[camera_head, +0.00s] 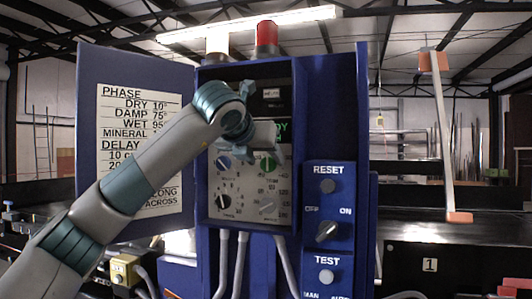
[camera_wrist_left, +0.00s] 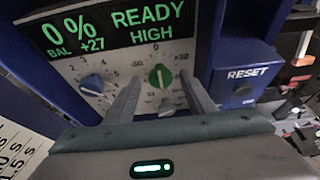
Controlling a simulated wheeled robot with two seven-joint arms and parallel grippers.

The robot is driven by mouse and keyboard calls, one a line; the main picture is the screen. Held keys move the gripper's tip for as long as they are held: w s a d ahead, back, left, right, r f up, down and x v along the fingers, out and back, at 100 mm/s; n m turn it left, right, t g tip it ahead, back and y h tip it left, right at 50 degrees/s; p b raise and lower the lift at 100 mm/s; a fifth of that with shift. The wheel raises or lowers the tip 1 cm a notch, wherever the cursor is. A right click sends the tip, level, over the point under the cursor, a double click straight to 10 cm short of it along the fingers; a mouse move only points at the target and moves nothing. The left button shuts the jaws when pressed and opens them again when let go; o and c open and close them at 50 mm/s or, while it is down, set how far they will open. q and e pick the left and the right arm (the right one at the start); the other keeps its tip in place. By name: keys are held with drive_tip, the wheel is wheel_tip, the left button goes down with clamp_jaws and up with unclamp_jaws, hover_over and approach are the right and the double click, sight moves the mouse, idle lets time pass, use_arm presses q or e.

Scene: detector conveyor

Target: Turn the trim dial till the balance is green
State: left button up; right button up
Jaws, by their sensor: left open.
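The green dial (camera_head: 268,164) is at the upper right of the grey control panel (camera_head: 240,189), with its pointer near upright in the left wrist view (camera_wrist_left: 160,77). A scale around it shows 0 at the top and 50 at the right. The display (camera_wrist_left: 120,35) reads 0%, BAL +27, READY and HIGH in green letters. My left gripper (camera_head: 266,152) is open in front of the panel. In the left wrist view its fingers (camera_wrist_left: 160,92) stand on either side of the green dial, with a gap to it. The arm hides part of the display in the head view.
A blue dial (camera_head: 223,162), a black dial (camera_head: 223,201) and a grey dial (camera_head: 267,207) share the panel. A blue box with RESET button (camera_head: 327,186), OFF/ON switch (camera_head: 327,231) and TEST button (camera_head: 326,276) stands right. The open door (camera_head: 88,90) is at left.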

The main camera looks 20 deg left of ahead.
use_arm(q)
drive_tip(key=shift+x, duration=1)
